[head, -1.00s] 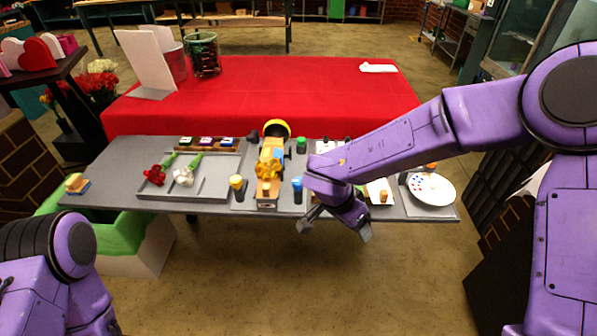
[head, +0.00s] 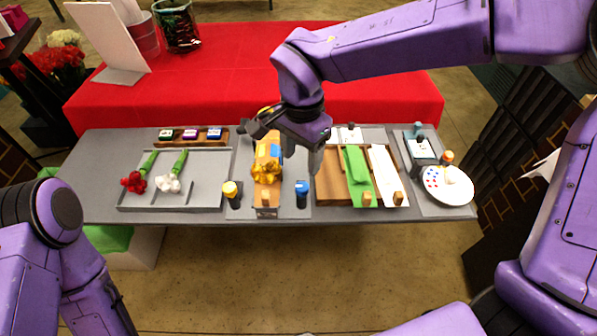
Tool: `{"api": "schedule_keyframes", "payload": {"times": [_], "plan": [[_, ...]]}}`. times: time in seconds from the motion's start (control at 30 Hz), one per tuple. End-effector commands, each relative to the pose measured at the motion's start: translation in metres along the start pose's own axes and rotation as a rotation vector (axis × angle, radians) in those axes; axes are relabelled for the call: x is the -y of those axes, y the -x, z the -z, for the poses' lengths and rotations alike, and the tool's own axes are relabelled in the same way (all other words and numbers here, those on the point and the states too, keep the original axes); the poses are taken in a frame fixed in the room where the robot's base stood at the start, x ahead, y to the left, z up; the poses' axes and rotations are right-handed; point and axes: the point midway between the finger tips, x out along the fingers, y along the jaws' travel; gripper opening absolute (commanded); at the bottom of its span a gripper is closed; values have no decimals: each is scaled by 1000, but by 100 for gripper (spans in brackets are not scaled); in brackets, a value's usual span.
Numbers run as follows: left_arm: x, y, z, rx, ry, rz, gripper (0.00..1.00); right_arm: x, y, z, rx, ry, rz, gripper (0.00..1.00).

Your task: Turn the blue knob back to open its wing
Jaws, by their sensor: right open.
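The blue knob (head: 302,193) is a short upright post with a blue top, at the front of the grey table, just right of the wooden holder (head: 267,199). A gold bow (head: 266,171) sits on the holder. A yellow knob (head: 231,193) stands on the holder's left side. I cannot make out the wing's position for sure. My right gripper (head: 283,147) is open and empty, above and behind the blue knob and apart from it. It hides part of the table's back middle. My left arm shows at the left edge, but its gripper is out of view.
A grey tray (head: 206,202) with red and white flowers lies at left. Green and white strips lie on a wooden rack (head: 333,190) at right, beside a round white plate (head: 462,192). A red-covered table (head: 220,75) stands behind.

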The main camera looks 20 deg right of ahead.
Motion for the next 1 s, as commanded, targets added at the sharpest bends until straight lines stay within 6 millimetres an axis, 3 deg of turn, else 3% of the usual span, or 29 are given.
{"api": "schedule_keyframes", "payload": {"times": [0.2,0.4,0.73,0.77,0.9,1.0], "plan": [[0,2,1,1,0,0,50,-2,-50,0,-3,-1,-5,59],[0,4,1,0,0,0,50,-1,-82,0,-2,-2,-4,59],[0,4,1,0,0,0,50,0,-89,0,-1,-2,0,59],[0,4,1,0,0,0,50,0,-89,0,-1,-2,0,52],[0,4,1,0,0,0,50,0,-89,0,-1,-2,0,7],[0,4,1,0,0,0,50,0,-89,0,-1,-2,0,3]]}}
